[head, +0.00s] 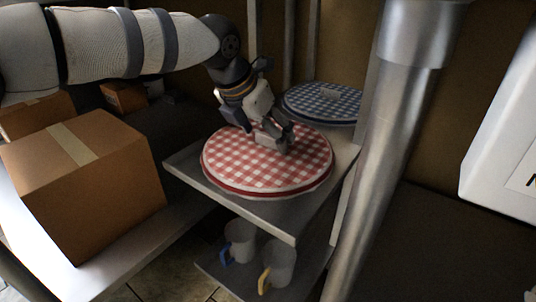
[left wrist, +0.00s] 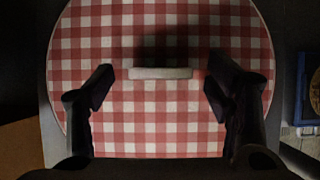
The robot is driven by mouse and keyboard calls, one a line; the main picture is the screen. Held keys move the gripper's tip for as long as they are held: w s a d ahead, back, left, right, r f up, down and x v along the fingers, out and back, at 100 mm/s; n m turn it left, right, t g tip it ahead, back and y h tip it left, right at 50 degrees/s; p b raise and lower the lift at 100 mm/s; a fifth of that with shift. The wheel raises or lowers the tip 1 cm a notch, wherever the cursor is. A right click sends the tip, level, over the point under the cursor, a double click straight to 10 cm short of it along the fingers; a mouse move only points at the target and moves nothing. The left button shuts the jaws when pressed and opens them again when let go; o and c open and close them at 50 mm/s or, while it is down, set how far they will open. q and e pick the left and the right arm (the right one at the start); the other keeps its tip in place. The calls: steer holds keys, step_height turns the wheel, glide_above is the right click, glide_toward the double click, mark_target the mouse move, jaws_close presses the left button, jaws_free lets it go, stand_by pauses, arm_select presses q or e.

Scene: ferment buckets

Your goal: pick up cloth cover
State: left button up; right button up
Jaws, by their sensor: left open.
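A round red-and-white checked cloth cover (head: 235,168) lies on the upper shelf of a grey rack in the head view. It fills most of the left wrist view (left wrist: 160,115), where a white bar-like handle (left wrist: 160,73) stands at its middle. My left gripper (head: 275,143) is over the cover, by its middle. In the left wrist view its two fingers (left wrist: 157,88) are apart, one on each side of the handle, with gaps between. I cannot tell the exact height of the fingertips above the cloth. My right gripper is not in view.
A blue checked cover (head: 335,101) sits behind the red one. Two mugs (head: 240,240) stand on the lower shelf (head: 225,277). A cardboard box (head: 95,190) stands at left. A metal post (head: 390,130) rises close on the right, with a white box-like object (head: 505,130) beyond.

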arm_select(q)
steer(key=c, duration=1.3)
steer(key=shift+o, duration=0.2)
